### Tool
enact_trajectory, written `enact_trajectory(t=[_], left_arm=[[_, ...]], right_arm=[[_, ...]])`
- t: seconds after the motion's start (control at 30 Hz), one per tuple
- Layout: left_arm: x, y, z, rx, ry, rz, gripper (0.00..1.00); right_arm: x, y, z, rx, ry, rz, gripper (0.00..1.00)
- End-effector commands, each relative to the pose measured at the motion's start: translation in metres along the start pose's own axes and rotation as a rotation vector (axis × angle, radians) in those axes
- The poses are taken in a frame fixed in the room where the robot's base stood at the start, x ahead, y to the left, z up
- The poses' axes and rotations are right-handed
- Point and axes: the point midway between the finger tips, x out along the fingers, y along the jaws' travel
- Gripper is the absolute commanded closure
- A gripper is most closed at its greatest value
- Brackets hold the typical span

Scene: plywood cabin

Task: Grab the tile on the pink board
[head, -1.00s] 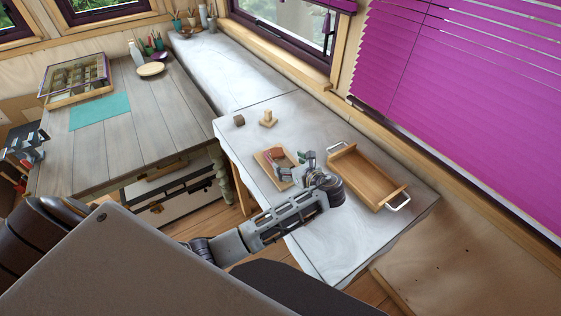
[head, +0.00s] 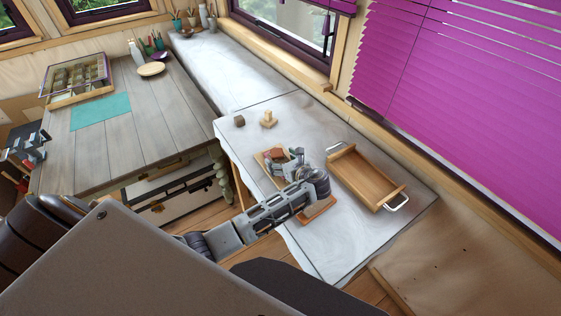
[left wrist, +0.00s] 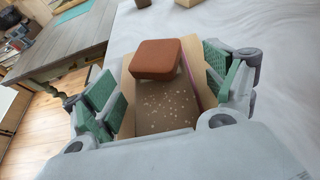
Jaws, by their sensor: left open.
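A rust-brown tile (left wrist: 157,58) with rounded corners lies between the open fingers of my left gripper (left wrist: 162,82) in the left wrist view, without visible finger contact. Under it is a brown speckled surface with tan edges and a thin pink strip (left wrist: 195,85) on its right. In the head view the tile (head: 276,154) is partly hidden by my left gripper (head: 284,162), which is over the small tan-edged board (head: 262,161) on the pale table. I cannot tell which surface is the pink board. My right gripper is not in view.
A wooden tray (head: 364,178) with metal handles stands right of my gripper. A reddish-brown board (head: 318,209) lies partly under my arm. A small brown cube (head: 239,121) and a pale wooden piece (head: 268,120) stand behind. The pale table (head: 325,120) is clear around them.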

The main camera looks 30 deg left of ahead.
Motion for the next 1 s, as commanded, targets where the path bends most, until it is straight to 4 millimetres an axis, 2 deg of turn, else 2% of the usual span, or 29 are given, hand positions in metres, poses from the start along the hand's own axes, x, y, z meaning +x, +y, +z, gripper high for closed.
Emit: enact_trajectory(t=[0.2,0.63,1.0], left_arm=[[0.0119,0.0004,-0.0005,0.0,0.0,0.001,0.14],[0.0124,0.0009,-0.0024,0.002,0.003,0.002,0.14],[0.0128,0.001,-0.0038,0.003,0.005,0.001,0.6]], right_arm=[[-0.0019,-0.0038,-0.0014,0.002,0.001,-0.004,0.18],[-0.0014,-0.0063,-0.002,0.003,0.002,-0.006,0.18],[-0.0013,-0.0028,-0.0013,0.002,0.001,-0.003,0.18]])
